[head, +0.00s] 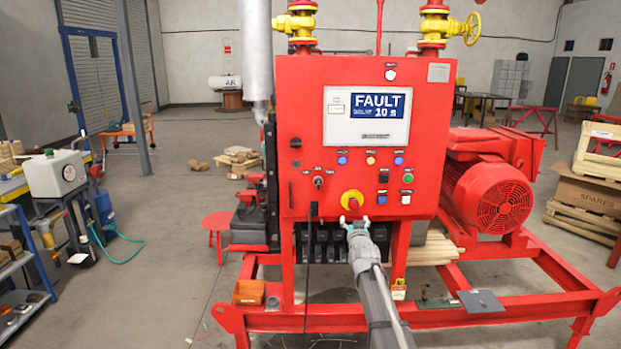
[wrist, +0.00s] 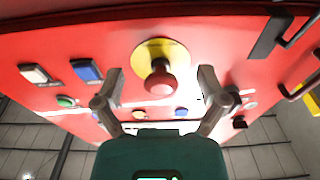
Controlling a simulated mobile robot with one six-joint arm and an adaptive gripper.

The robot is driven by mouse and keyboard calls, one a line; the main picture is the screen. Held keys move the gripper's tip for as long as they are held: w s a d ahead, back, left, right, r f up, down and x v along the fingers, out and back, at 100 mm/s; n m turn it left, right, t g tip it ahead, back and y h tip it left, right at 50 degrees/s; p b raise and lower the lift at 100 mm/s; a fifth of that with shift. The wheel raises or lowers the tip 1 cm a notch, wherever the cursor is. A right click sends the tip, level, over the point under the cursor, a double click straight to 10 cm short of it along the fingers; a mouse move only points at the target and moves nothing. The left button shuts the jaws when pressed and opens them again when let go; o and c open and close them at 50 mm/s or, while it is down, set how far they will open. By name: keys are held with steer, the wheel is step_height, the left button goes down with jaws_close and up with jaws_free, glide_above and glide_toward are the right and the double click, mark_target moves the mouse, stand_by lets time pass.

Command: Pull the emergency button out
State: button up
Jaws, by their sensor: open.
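The emergency button (head: 352,199) is a red mushroom head on a yellow round plate, low on the front of the red control panel (head: 300,100). In the wrist view the button (wrist: 160,84) stands out from its yellow plate (wrist: 150,52) on a short dark stem. My gripper (head: 354,221) is just below the button in the head view. In the wrist view my gripper (wrist: 160,82) is open, with one finger on each side of the button. A gap shows between each finger and the button, and nothing is held.
A display (head: 380,106) on the panel reads FAULT. A key switch (head: 318,181), a blue button (head: 382,196) and a white button (head: 406,197) sit near the emergency button. A black cable (head: 310,250) hangs at left. A red motor (head: 490,195) stands at right.

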steer(key=s+f+g+p, duration=0.1)
steer(key=s+f+g, duration=1.15)
steer(key=s, duration=0.65)
steer(key=s+f+g, duration=0.3)
steer(key=s, duration=0.8)
steer(key=s+d+f+g+p, duration=0.1)
steer(key=s+f+g, duration=0.2)
steer(key=s, duration=0.9)
steer(key=shift+d+g, duration=0.2)
steer(key=shift+g, duration=0.25)
steer(key=shift+w, duration=0.1)
stand_by(1.2)
